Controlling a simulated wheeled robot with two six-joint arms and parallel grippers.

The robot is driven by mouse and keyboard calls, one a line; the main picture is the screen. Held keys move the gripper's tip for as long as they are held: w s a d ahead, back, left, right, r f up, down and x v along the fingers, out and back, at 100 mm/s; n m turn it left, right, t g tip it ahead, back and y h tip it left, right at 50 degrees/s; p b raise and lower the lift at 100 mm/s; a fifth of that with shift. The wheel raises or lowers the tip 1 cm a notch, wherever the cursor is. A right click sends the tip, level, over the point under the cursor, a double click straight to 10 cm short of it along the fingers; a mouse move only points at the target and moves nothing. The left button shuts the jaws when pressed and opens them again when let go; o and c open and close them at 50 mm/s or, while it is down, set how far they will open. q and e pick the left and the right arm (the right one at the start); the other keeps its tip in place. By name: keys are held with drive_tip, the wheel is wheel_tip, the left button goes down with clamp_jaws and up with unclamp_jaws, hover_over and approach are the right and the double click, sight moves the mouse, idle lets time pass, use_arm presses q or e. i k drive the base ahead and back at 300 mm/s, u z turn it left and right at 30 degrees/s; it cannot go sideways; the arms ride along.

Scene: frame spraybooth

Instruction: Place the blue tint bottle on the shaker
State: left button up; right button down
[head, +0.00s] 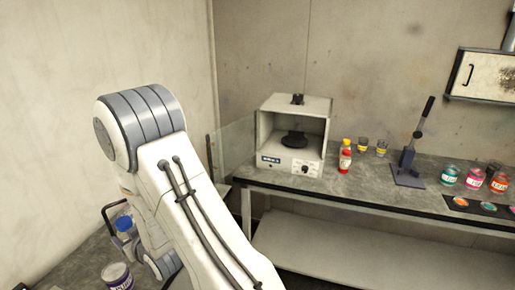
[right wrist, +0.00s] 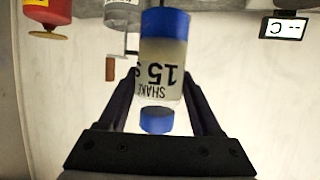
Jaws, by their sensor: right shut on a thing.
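The blue tint bottle (right wrist: 162,60) is a clear bottle with blue ends and a white label reading "SHAKE 15 S", upside down in the right wrist view. My right gripper (right wrist: 160,84) is shut on it, one finger on each side. In the head view a blue cap (head: 124,224) shows at lower left beside my arm, which hides most of that gripper. The shaker (head: 270,160) is a white box on the back bench, with an open front, a black round platform inside and a clear door swung out to the left. My left gripper is not in view.
Right of the shaker stand a red and yellow bottle (head: 345,158), small cups (head: 381,148), a lever press (head: 408,172) and paint tins (head: 475,179) on the bench (head: 350,187). A purple-labelled tin (head: 117,277) stands at lower left. The open door (head: 236,145) juts out left.

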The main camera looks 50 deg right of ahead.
sight(295, 139)
drive_tip(key=k, duration=1.05)
drive_tip(key=z, duration=0.65)
drive_tip(key=i, duration=0.6)
drive_tip(key=z, duration=0.95)
drive_tip(key=i, duration=1.4)
drive_tip(key=u, duration=0.35)
